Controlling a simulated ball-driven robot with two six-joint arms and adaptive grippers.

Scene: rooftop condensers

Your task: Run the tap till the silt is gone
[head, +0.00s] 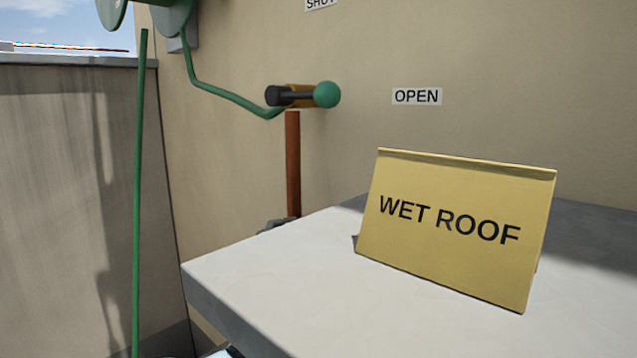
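A tap (298,90) with a brass-coloured body sits on top of a copper pipe (293,160) against the beige wall. Its dark lever with a green ball knob (327,94) lies about level and points right, toward the OPEN label (417,96). A SHUT label (320,4) is cut off at the top edge. A green hose (215,88) runs from the tap up to a green reel (172,14), and a straight length (139,200) hangs down past the bottom edge. No hose outlet, water or silt is visible. Neither gripper shows.
A yellow WET ROOF sign (455,228) stands on a pale grey slab (300,290) at right, in front of the wall. The slab's left part is bare. A grey parapet (60,200) stands at left. A small pale-blue object (222,351) at the bottom edge is mostly cut off.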

